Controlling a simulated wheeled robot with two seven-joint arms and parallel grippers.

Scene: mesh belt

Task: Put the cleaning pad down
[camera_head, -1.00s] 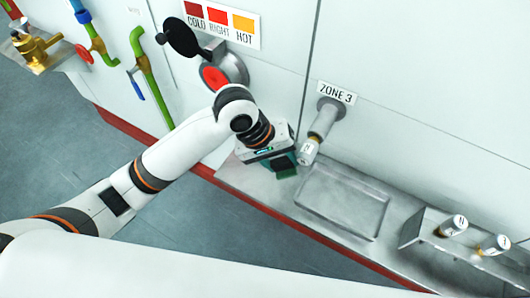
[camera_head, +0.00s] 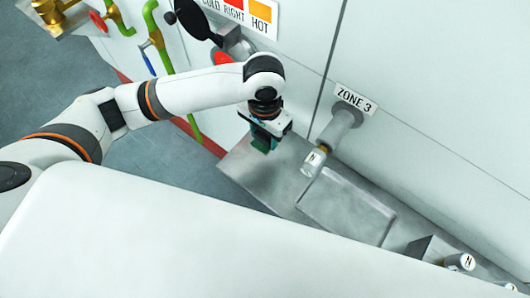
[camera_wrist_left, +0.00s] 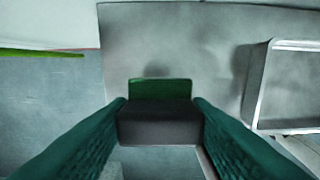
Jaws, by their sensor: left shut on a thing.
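The cleaning pad shows in the left wrist view as a dark grey block (camera_wrist_left: 158,124) with a green face (camera_wrist_left: 160,89). My left gripper (camera_wrist_left: 158,128) is shut on it, with a green finger on either side. In the head view the left gripper (camera_head: 263,141) points down over the left part of the grey metal shelf (camera_head: 262,178), and only a small green bit of the pad shows below it. A soft shadow lies on the shelf beyond the pad. The pad looks apart from the shelf, but the height is hard to tell. My right gripper is not in view.
A shallow rectangular tray (camera_head: 348,240) lies to the right on the shelf, below the ZONE 3 nozzle (camera_head: 314,160) with its N-marked tip. A bracket with white N-marked parts (camera_head: 461,262) stands further right. The shelf's left end drops to the floor.

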